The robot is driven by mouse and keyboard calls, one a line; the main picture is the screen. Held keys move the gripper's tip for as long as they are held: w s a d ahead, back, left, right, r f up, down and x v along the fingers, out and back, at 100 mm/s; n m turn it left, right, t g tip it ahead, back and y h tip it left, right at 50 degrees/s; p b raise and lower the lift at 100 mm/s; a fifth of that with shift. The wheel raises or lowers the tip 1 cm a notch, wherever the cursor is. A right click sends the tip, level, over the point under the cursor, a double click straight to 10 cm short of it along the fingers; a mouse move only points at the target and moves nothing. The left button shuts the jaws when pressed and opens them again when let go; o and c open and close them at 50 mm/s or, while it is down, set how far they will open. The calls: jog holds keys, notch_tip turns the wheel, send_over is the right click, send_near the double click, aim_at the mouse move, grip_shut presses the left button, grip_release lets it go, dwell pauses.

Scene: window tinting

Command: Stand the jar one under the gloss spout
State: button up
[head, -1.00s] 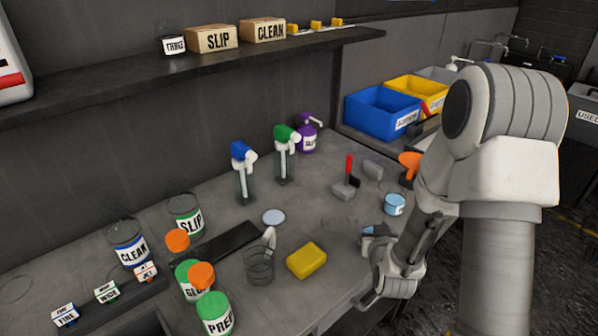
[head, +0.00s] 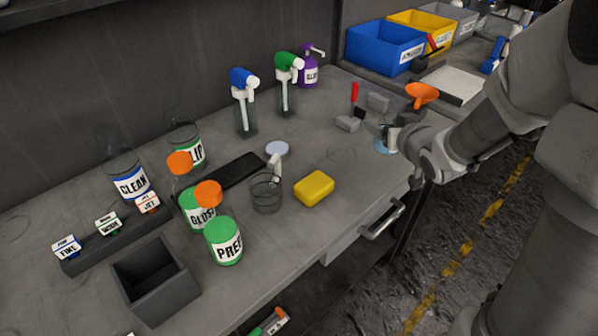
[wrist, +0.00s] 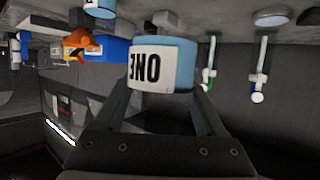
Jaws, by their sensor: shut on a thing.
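A light blue jar with a white label reading ONE (wrist: 160,65) is between the fingers of my gripper (wrist: 155,92) in the wrist view. My gripper is shut on it. In the head view my gripper (head: 390,138) is at the right of the bench, near an orange funnel. A light blue patch shows at its tip; I cannot tell which jar it is. A purple pump bottle (head: 309,70) with a white label beginning GL stands at the back wall; its spout (head: 316,48) is on top. The area under the spout is partly hidden by the green-topped dispenser.
Blue-topped (head: 245,100) and green-topped (head: 287,80) dispensers stand left of the pump bottle. Grey blocks (head: 347,123), the orange funnel (head: 422,95) and a yellow sponge (head: 314,188) lie on the bench. Another light blue jar (wrist: 98,8) shows in the wrist view. Bins stand behind right.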

jog(key=w+a+f, duration=0.1)
jog(key=a+f, duration=0.1)
jog(key=a, duration=0.1)
jog(key=w+a+f+b, duration=0.1)
jog(key=a+f, duration=0.1)
jog(key=a, duration=0.2)
jog(key=w+a+f+b, duration=0.1)
jog(key=a+f, duration=0.1)
jog(key=a, duration=0.1)
jog(key=shift+w+a+f, duration=0.35)
jog(key=shift+f+b, duration=0.45)
jog(key=shift+f, duration=1.55)
jog(key=shift+f, duration=0.2)
jog(key=o, duration=1.4)
jog(key=shift+c, duration=0.2)
jog(key=shift+r, duration=0.1)
